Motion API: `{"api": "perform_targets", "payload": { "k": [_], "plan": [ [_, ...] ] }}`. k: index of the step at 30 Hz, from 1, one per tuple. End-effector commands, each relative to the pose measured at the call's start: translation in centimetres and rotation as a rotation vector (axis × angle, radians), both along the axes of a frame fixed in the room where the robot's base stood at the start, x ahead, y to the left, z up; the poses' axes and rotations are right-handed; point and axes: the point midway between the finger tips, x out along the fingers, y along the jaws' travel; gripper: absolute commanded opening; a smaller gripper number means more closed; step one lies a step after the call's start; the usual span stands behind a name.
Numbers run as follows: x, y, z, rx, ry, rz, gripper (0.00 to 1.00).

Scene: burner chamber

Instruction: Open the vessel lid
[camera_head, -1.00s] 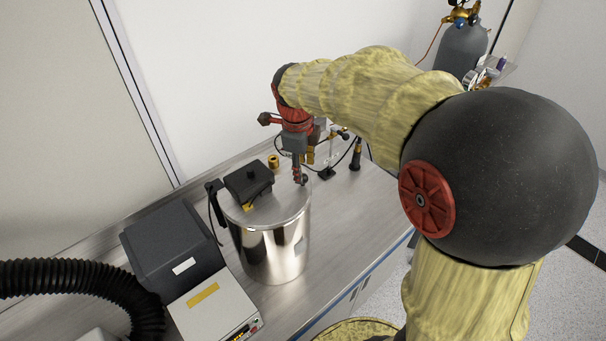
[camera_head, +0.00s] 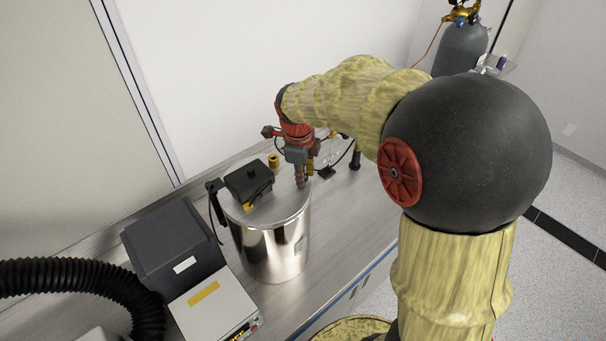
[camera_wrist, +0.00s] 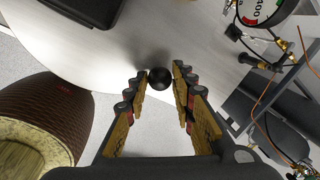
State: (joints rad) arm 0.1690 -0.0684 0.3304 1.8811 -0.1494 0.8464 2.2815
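The steel vessel (camera_head: 270,250) stands on the bench, with its flat round lid (camera_head: 283,203) closed on top. The lid also fills much of the wrist view (camera_wrist: 75,60). A black ball knob (camera_wrist: 160,78) stands on the lid near its edge. My gripper (camera_head: 301,184) points down over the right side of the lid. In the wrist view, my gripper (camera_wrist: 160,75) has its two fingers apart, one on each side of the knob. Small gaps seem to remain, and I cannot tell whether either finger touches it. The head view hides the knob behind the fingers.
A black box (camera_head: 248,182) sits on the lid's left part. A dark-and-white instrument (camera_head: 175,255) stands left of the vessel, by a black corrugated hose (camera_head: 80,280). A small brass fitting (camera_head: 273,160) and a stand are behind. The bench (camera_head: 350,225) right of the vessel is clear.

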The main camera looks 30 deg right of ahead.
Motion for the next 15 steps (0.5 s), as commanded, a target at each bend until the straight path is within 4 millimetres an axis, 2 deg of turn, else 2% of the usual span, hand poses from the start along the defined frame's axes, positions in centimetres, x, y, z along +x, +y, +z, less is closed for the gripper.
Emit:
{"api": "perform_targets", "payload": {
  "k": [12,15],
  "plan": [
    [0.01,-0.01,0.03,0.0,0.0,0.0,0.0],
    [0.02,0.0,0.03,-0.001,-0.001,0.0,0.0]
  ]
}}
